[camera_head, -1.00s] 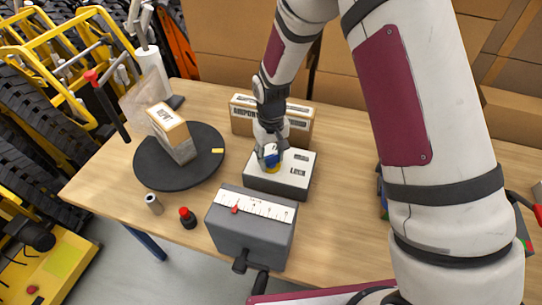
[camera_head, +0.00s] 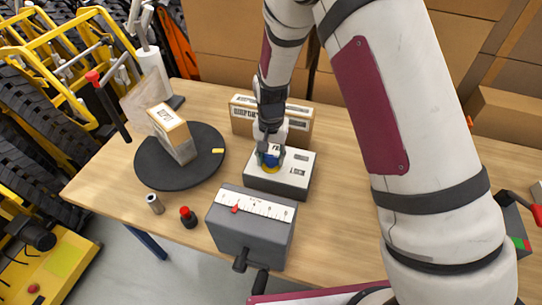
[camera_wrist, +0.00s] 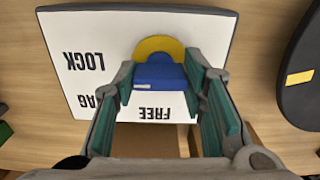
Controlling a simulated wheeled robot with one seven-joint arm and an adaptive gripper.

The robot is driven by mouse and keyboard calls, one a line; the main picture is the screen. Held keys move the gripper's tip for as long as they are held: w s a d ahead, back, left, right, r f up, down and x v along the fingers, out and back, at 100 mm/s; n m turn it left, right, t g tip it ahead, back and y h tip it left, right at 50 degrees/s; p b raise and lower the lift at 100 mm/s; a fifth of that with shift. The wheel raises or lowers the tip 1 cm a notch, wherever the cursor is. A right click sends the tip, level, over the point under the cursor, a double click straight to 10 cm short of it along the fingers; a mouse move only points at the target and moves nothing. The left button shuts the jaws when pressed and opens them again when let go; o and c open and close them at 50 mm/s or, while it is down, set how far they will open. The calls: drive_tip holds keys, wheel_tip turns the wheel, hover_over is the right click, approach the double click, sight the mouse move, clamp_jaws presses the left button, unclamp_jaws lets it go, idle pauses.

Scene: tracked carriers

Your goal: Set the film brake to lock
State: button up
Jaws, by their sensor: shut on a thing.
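The film brake is a grey box with a white top plate (camera_head: 298,174) on the table. In the wrist view its plate (camera_wrist: 95,35) reads LOCK, a partly covered word ending in AG, and FREE, all upside down. A blue knob (camera_wrist: 158,76) with a yellow round part (camera_wrist: 158,46) sits on the plate, close to FREE. My gripper (camera_wrist: 163,88) is shut on the blue knob, one finger on each side. In the head view my gripper (camera_head: 270,154) comes down from above and partly hides the knob (camera_head: 270,161). I cannot tell exactly which mark the knob points at.
A grey box with a scale and red pointer (camera_head: 256,205) stands in front of the brake. A long carton (camera_head: 243,119) stands behind it. A black turntable (camera_head: 160,178) bearing a box (camera_head: 174,139) lies left. A red-topped button (camera_head: 187,216) and metal cylinder (camera_head: 154,203) stand near the front edge.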

sight(271, 155)
idle(0.3)
drive_tip(key=o, duration=1.2)
drive_tip(key=shift+c, duration=0.2)
drive_tip(key=shift+r, duration=0.1)
wheel_tip(271, 155, up, 12)
